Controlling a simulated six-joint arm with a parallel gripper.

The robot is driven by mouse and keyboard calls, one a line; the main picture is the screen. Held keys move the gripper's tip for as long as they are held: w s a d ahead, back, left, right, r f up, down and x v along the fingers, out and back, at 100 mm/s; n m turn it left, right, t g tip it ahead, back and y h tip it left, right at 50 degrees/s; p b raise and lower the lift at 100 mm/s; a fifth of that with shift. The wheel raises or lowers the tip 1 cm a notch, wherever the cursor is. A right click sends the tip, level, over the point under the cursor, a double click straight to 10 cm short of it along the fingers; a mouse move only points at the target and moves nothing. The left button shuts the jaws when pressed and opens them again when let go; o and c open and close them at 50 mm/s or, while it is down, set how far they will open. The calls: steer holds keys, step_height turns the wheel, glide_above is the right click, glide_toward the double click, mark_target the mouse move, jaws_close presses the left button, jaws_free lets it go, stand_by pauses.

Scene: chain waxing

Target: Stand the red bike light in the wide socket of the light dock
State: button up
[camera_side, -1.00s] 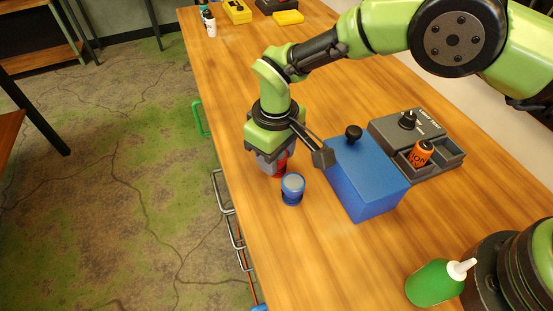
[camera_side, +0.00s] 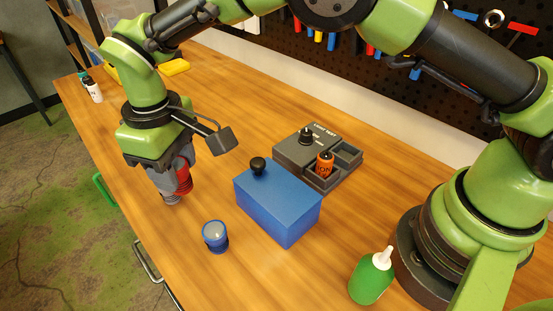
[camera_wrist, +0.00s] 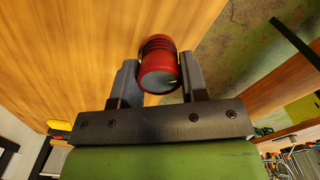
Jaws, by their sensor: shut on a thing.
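The red bike light (camera_side: 183,182) is held in my gripper (camera_side: 172,194) over the left part of the table, left of the blue box. In the wrist view the red light (camera_wrist: 160,62) sits between the two fingers, its pale round end facing the camera and dark rings around its body. The fingers are shut on its sides. The grey light dock (camera_side: 292,150) lies behind the blue box, with lettering on its top. An orange light (camera_side: 325,166) stands in one of its compartments. A compartment to the right of it looks empty. I cannot tell which socket is the wide one.
A blue box (camera_side: 285,208) with a black knob stands between my gripper and the dock. A blue cup-shaped light (camera_side: 215,236) stands in front of it. A green bottle (camera_side: 372,278) stands near my base. Small bottles (camera_side: 93,90) stand at the far left.

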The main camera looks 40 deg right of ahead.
steer(key=w+d, duration=0.2)
steer(key=d, duration=0.9)
steer(key=m, duration=0.1)
glide_above(347, 142)
steer(key=s+a, duration=0.1)
steer(key=a, duration=0.2)
steer(key=f, duration=0.3)
steer(key=shift+s+d+f, duration=0.2)
steer(key=shift+f, duration=2.4)
steer(key=shift+f, duration=0.2)
